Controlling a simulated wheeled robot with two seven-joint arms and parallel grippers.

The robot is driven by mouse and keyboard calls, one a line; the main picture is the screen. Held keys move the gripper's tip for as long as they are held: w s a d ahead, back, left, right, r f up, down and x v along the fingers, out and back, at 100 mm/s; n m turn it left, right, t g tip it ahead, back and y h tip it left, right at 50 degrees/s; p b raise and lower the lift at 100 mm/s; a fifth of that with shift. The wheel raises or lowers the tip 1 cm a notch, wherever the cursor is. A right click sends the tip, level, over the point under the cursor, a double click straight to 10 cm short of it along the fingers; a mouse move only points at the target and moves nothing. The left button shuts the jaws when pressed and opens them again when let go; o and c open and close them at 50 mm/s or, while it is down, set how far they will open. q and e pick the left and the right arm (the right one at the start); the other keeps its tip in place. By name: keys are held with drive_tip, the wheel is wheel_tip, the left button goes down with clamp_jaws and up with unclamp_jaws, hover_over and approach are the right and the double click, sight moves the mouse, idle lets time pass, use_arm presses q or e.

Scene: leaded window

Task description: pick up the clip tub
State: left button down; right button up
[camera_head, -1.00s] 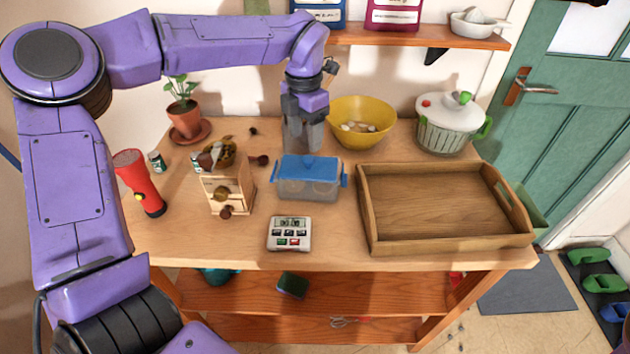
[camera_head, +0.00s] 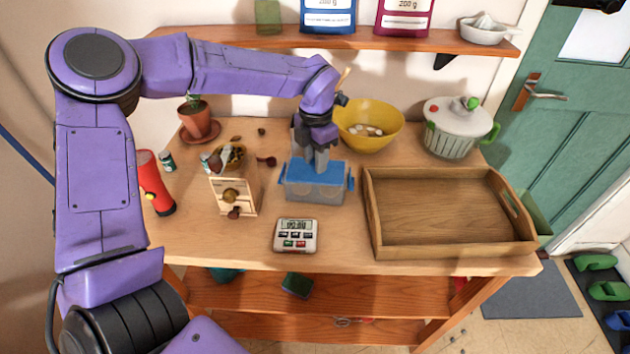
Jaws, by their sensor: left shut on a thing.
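The clip tub (camera_head: 316,190) is a clear grey box with a blue lid and blue side clips. It stands upright on the wooden table, in the middle toward the back. My left gripper (camera_head: 318,168) points down at the tub from above, its fingers at the blue lid. It is shut on the tub; the fingertips meet the lid's top, and the exact contact is hard to make out. I cannot see any gap under the tub. My right gripper is not in view.
A yellow bowl (camera_head: 368,128) stands close behind the tub, and a wooden tray (camera_head: 447,252) lies to its right.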

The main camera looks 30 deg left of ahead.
use_arm(q)
drive_tip(key=shift+r+b, duration=0.4)
drive_tip(key=shift+r, duration=0.25)
drive_tip(key=s+d+r+b, duration=0.5)
drive_tip(key=s+d+r, duration=0.4)
drive_tip(key=s+r, duration=0.1)
drive_tip(key=shift+s+d+r, duration=0.2)
drive_tip(key=shift+r, duration=0.7)
